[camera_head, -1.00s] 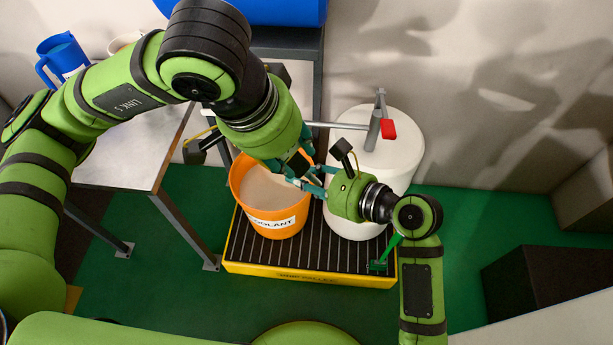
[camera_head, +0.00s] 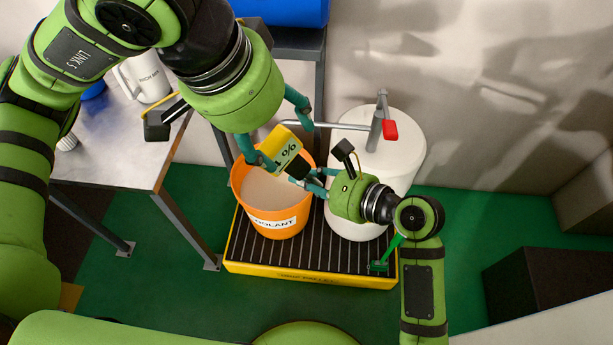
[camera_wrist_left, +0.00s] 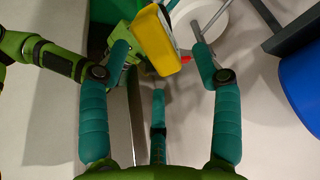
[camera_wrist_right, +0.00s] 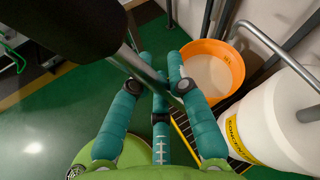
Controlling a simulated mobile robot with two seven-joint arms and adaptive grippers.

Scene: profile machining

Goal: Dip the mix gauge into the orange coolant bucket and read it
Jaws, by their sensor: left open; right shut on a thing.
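The mix gauge (camera_head: 283,146) has a yellow head with a dark "%" marking and a black part below it. My right gripper (camera_head: 308,184) is shut on the gauge, beside the right rim of the orange coolant bucket (camera_head: 271,208). In the right wrist view a metal rod (camera_wrist_right: 138,66) runs between its fingers. My left gripper (camera_head: 284,139) is open near the yellow head. In the left wrist view the head (camera_wrist_left: 160,38) shows between its spread fingers. The bucket holds pale liquid (camera_wrist_right: 207,72). The gauge's lower end is hidden by my right gripper in the head view.
A white drum (camera_head: 402,149) with a red-handled tap (camera_head: 389,130) stands right of the bucket. Both sit on a yellow-edged grated pallet (camera_head: 310,280). A metal table (camera_head: 118,152) is on the left, with a white jug (camera_head: 146,78). Green floor is free in front.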

